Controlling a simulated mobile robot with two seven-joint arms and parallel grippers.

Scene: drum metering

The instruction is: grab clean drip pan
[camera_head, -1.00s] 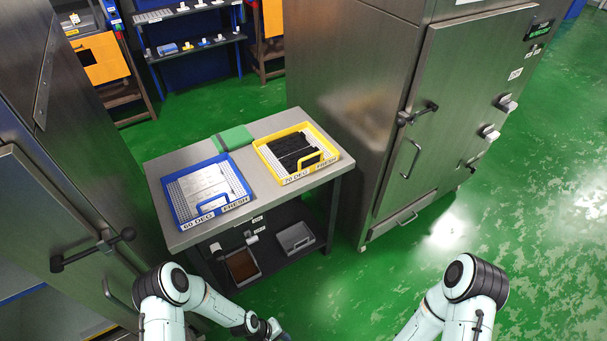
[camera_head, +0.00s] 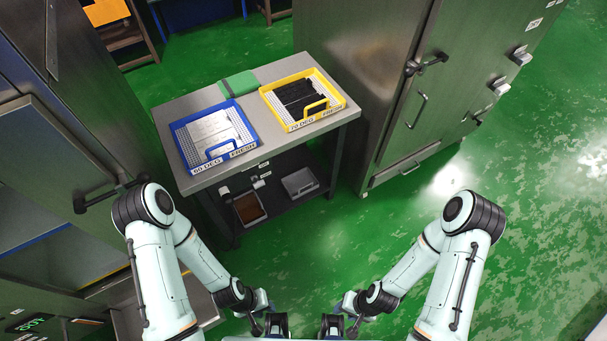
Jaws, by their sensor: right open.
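A plain grey, empty-looking drip pan (camera_head: 300,184) lies on the lower shelf of the metal table. To its left on the same shelf is a second pan (camera_head: 249,208) with a brown, dirty-looking inside. My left gripper (camera_head: 276,325) is at the bottom edge of the picture, in front of the table and apart from both pans; whether its jaws are apart is unclear. My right gripper (camera_head: 332,325) is beside it, open and empty, also apart from the pans.
On the table top (camera_head: 190,103) are a blue tray (camera_head: 178,148) marked 60 DEG FRESH, a yellow tray (camera_head: 341,93) marked 70 DEG FRESH, and a green item (camera_head: 240,84). Steel cabinets stand left (camera_head: 70,110) and right (camera_head: 440,90). Green floor (camera_head: 320,250) is clear in front.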

